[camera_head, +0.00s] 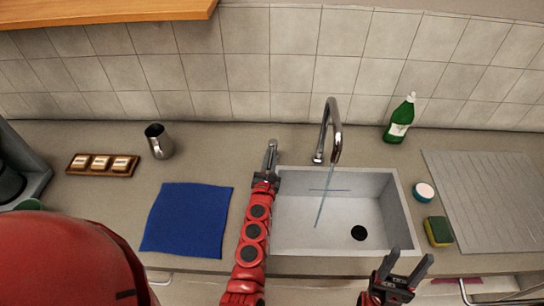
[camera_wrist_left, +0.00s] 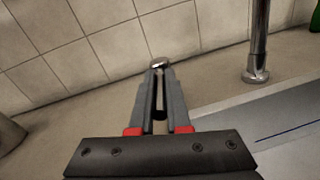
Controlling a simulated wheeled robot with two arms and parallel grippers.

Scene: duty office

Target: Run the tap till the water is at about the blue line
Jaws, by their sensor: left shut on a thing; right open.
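The chrome tap (camera_head: 331,125) stands behind the grey sink (camera_head: 405,205), its spout over the basin. A thin stream of water (camera_head: 322,205) falls from it into the basin. The blue line (camera_head: 329,190) runs across the sink's back inner wall; it also shows in the left wrist view (camera_wrist_left: 290,132). The dark drain (camera_head: 359,233) is visible on the basin floor; no clear water surface shows. My left gripper (camera_head: 271,152) is shut on a small metal tap knob (camera_wrist_left: 160,64) left of the spout. My right gripper (camera_head: 406,266) is open and empty at the sink's front edge.
A green bottle (camera_head: 399,120), a round white-and-teal item (camera_head: 424,191) and a sponge (camera_head: 438,231) are right of the sink, by the ridged drainboard (camera_head: 495,195). Left are a blue cloth (camera_head: 187,218), a metal cup (camera_head: 158,142) and a wooden block holder (camera_head: 103,165).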

